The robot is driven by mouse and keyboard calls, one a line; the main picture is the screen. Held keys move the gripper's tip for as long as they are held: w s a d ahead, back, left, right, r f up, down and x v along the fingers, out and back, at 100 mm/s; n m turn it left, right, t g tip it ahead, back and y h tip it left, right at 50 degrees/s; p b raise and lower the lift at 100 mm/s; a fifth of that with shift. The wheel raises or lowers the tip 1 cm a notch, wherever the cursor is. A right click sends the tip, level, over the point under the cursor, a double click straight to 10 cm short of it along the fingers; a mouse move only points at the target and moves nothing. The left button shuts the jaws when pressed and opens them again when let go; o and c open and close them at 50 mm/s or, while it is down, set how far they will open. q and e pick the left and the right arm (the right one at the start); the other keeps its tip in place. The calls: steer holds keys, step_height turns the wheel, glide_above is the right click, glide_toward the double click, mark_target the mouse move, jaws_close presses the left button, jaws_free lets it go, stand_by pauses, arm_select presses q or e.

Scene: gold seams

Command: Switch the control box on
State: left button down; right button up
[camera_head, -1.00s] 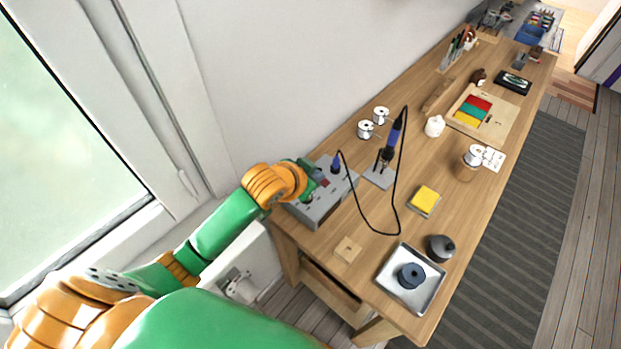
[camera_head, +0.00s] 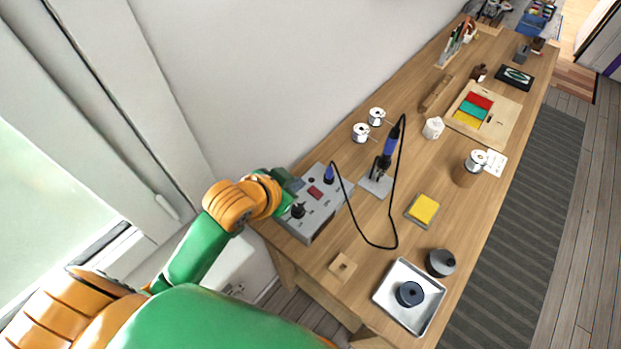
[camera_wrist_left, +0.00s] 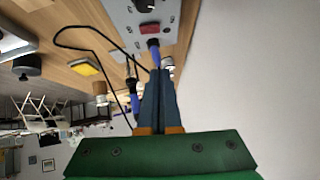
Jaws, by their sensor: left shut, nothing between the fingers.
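The grey control box (camera_head: 322,213) sits at the near left end of the wooden bench, against the wall. Its top carries a black knob (camera_head: 298,211), a red rectangular part (camera_head: 314,192) and a blue cable plug (camera_head: 329,174). My left gripper (camera_head: 293,184) is at the box's wall-side edge, shut and empty; whether it touches the box cannot be told. In the left wrist view the shut fingers (camera_wrist_left: 158,98) point toward the box (camera_wrist_left: 126,18), with the red part (camera_wrist_left: 147,28) and the knob (camera_wrist_left: 145,5) beyond the tips. My right gripper is out of view.
A soldering iron (camera_head: 388,150) stands in its holder, its black cable looping across the bench to the box. A yellow sponge (camera_head: 424,208), a metal tray (camera_head: 426,316) and a small wooden block (camera_head: 342,267) lie nearby. The wall is close behind the box.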

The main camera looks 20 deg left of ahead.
arm_select(q)
steer(key=s, duration=0.1)
glide_above(315, 187)
steer(key=s, duration=0.3)
steer(key=f, duration=0.6)
steer(key=shift+w+d+f, duration=0.1)
steer(key=shift+w+f, duration=0.1)
steer(key=shift+f, duration=0.15)
steer(key=shift+s+a+f, duration=0.1)
steer(key=shift+f, duration=0.5)
steer(key=shift+s+a+f, duration=0.1)
steer(key=shift+f, duration=0.5)
steer(key=shift+a+f, duration=0.15)
steer(key=shift+f, duration=0.45)
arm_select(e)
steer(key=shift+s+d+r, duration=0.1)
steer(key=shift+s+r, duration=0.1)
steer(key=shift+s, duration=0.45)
arm_select(q)
steer(key=shift+w+f, duration=0.1)
steer(key=shift+w, duration=0.05)
